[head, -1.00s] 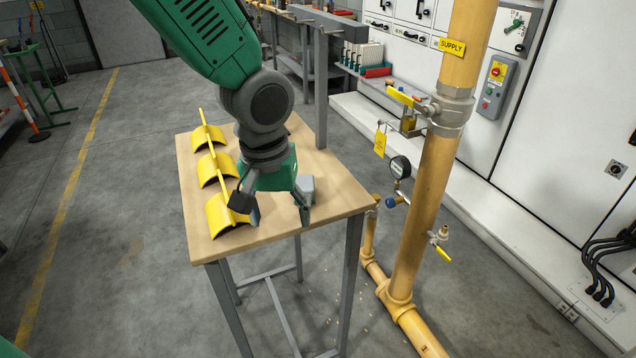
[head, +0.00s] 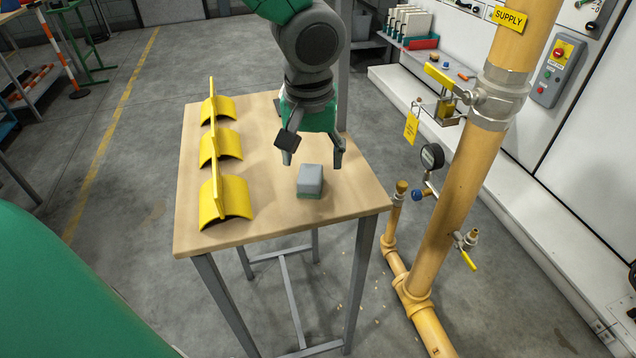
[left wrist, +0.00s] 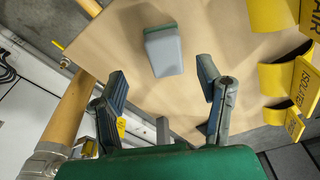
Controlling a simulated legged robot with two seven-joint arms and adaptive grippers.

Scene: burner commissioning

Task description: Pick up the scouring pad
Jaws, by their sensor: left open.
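The scouring pad (head: 310,180) is a small grey block with a green layer at its lower edge. It lies on the wooden table top (head: 275,222), right of the yellow pieces. It also shows in the left wrist view (left wrist: 164,52), beyond the gap between the fingers. My left gripper (head: 313,162) is open, above the table and just behind the pad in the head view. Its two fingers show apart and empty in the left wrist view (left wrist: 163,82). I cannot tell its exact height over the table. My right gripper is not in view.
Several yellow curved saddles (head: 226,198) with upright plates stand along the table's left side. Right of the table rises a yellow supply pipe (head: 450,205) with a gauge (head: 432,157) and valve handles. The table's front area is clear.

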